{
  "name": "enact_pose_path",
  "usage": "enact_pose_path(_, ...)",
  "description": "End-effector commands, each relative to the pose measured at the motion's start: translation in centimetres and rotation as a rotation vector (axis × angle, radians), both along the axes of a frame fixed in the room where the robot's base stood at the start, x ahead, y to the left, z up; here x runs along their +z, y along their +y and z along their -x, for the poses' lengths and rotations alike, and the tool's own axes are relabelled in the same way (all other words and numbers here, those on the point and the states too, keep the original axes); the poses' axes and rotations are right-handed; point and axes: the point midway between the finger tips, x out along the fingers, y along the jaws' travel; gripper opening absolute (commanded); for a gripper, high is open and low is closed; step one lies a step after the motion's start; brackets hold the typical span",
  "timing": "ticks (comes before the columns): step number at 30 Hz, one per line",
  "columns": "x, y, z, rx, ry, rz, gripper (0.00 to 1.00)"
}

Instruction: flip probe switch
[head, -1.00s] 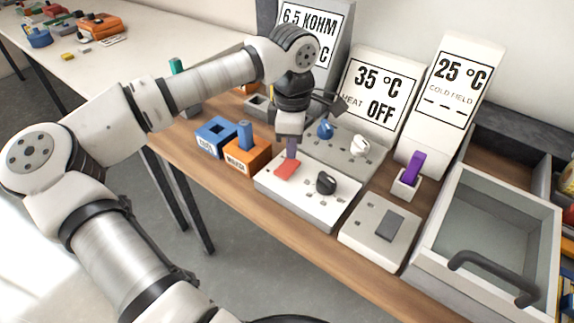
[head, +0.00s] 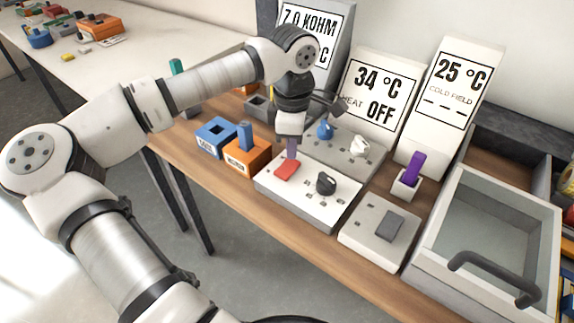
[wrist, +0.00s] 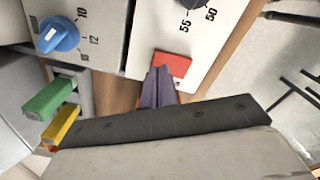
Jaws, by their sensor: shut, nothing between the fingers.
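A red switch (head: 286,171) sits on the white panel (head: 266,187) beside a black knob (head: 326,184). The red switch also shows in the wrist view (wrist: 173,66). My gripper (head: 291,154) is shut and empty, pointing down at the far edge of the red switch. Its purple fingers (wrist: 159,88) are pressed together close to the switch in the wrist view; I cannot tell whether they touch it. A second switch, a grey rocker (head: 389,227), is on a light grey box (head: 365,226) to the right. No label marks either switch as the probe switch.
Behind the white panel is a grey panel with a blue knob (head: 325,130) and a white knob (head: 360,147). Blue (head: 216,137) and orange (head: 247,156) holders stand left. A glass-topped box with a dark handle (head: 490,275) stands right. Displays read 7.0 KOHM, 34 °C and 25 °C.

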Motion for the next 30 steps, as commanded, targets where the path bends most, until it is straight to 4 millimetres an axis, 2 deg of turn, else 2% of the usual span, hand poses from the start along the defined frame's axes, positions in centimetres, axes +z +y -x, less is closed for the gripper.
enact_pose_path(30, -0.68, 0.00, 0.00, 0.000, 0.000, 0.000, 0.00)
